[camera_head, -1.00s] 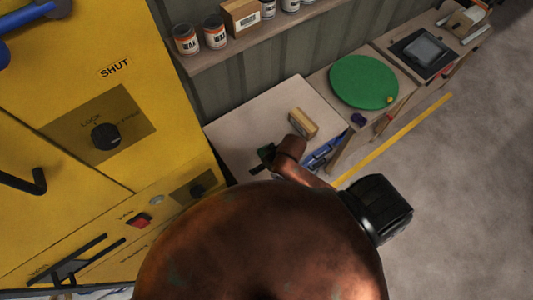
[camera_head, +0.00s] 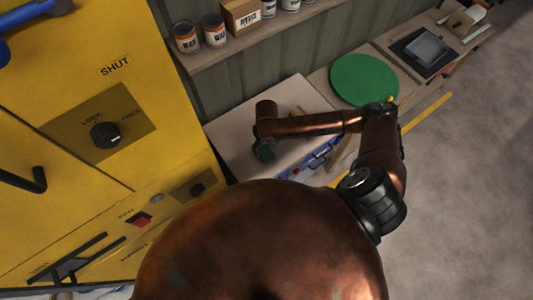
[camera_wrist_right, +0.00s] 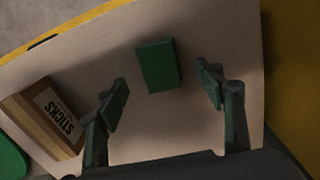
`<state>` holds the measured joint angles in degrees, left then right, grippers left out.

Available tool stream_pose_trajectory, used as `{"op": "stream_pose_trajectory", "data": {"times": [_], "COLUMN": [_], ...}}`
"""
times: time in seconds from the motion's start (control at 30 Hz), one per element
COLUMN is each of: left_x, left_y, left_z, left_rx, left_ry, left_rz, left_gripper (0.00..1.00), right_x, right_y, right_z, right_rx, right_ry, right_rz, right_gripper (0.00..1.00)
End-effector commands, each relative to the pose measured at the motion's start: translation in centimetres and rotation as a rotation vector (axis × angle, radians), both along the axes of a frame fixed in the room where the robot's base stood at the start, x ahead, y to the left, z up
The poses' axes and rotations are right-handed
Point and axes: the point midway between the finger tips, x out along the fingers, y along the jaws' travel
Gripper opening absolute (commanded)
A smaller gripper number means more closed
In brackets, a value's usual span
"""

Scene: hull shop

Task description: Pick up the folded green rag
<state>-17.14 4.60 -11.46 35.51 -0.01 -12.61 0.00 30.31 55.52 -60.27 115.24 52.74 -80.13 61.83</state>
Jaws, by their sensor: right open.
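The folded green rag (camera_wrist_right: 157,65) shows in the right wrist view as a small dark green block lying on the pale bench top. My right gripper (camera_wrist_right: 162,93) is open, its two green fingers apart on either side of the view below the rag. The rag lies beyond the fingertips, roughly centred between them, and nothing is held. In the head view my right gripper (camera_head: 264,151) is over the left part of the bench. I cannot tell the rag from the green fingers there. My left gripper is not in view.
A cardboard box marked STICKS (camera_wrist_right: 45,115) stands on the bench to the left in the wrist view. A yellow cabinet (camera_head: 85,125) borders the bench on the left. A green disc (camera_head: 364,80) lies to the right. A shelf (camera_head: 250,47) with cans runs above.

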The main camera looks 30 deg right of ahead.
Motion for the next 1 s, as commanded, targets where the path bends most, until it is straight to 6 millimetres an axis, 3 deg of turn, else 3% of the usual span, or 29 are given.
{"op": "stream_pose_trajectory", "data": {"times": [0.43, 0.7, 1.0], "left_x": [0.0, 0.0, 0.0], "left_y": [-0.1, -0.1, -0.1], "left_z": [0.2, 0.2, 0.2], "left_rx": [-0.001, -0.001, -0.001], "left_ry": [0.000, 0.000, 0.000], "left_rz": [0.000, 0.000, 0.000], "left_gripper": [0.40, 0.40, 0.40], "right_x": [0.5, 0.4, 0.5], "right_y": [-0.1, -0.1, 0.0], "right_z": [-5.5, -5.8, -5.8], "right_rx": [0.000, 0.001, 0.000], "right_ry": [-0.001, -0.002, -0.002], "right_rz": [0.003, 0.004, 0.004], "right_gripper": [0.62, 0.62, 0.42]}}
